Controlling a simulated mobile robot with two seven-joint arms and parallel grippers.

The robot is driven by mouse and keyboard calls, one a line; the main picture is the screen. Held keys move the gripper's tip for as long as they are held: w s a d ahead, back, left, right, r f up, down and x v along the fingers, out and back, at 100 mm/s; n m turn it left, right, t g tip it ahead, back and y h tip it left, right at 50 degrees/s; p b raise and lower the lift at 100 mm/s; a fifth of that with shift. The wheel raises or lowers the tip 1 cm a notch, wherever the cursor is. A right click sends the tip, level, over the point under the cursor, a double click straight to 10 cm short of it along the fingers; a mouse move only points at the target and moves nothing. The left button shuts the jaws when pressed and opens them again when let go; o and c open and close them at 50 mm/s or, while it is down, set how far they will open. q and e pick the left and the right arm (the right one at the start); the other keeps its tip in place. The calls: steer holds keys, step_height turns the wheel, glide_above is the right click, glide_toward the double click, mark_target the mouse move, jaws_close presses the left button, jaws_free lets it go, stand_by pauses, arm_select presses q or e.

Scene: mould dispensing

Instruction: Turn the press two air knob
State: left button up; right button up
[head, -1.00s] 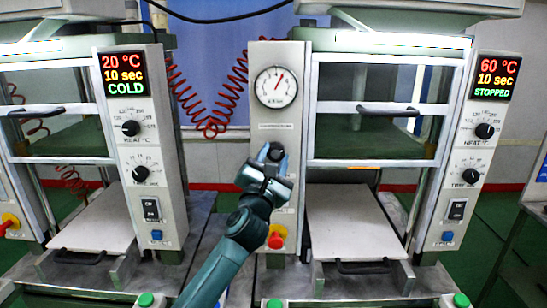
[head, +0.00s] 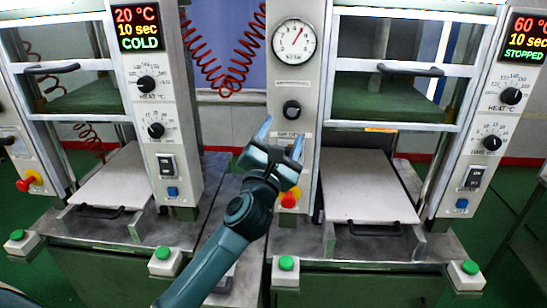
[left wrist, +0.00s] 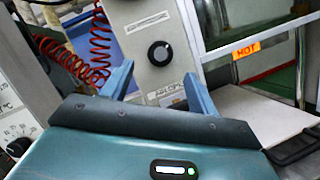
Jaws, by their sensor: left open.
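The black air knob (head: 291,110) sits on the grey panel of the right-hand press, below a round pressure gauge (head: 294,42). It also shows in the left wrist view (left wrist: 160,53), with a white mark on its face. My left gripper (head: 282,138) is open and empty, below and slightly left of the knob in the head view. In the left wrist view its two blue fingers (left wrist: 160,88) stand apart, with the knob beyond and between them, not touched. My right gripper does not show.
A red button (head: 289,198) sits just behind and below my gripper. The right-hand press has a white plate (head: 370,190), and its display (head: 525,38) reads 60 °C, STOPPED. A red coiled hose (head: 225,80) hangs left of the panel. A HOT label (left wrist: 246,49) is on the press.

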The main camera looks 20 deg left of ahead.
arm_select(q)
steer(key=v, duration=0.6)
steer(key=shift+s+b, duration=0.25)
steer(key=shift+b, duration=0.15)
steer(key=s+d+f+m+g+h, duration=0.1)
steer(key=s+d+f+m+h, duration=0.15)
steer(key=f+m, duration=0.4)
steer(key=s+d+f+m+g+h, duration=0.1)
steer(key=s+f+m+h, duration=0.15)
steer(key=f+m, duration=0.45)
steer(key=s+d+f+m+g+h, duration=0.1)
steer(key=s+d+f+m+h, duration=0.1)
steer(key=s+f+m, duration=0.45)
steer(key=s+a+f+m+g+y, duration=0.1)
steer(key=s+f+m+g, duration=0.3)
steer(key=f, duration=0.5)
steer(key=s+a+f+m+g+y, duration=0.1)
steer(key=s+f+m+g+y, duration=0.1)
steer(key=s+f+m+g, duration=0.2)
step_height(320, 180, down, 6)
steer(key=s+m, duration=0.3)
steer(key=m, duration=0.1)
steer(key=shift+a+r+g+y, duration=0.2)
steer(key=shift+g+y, duration=0.1)
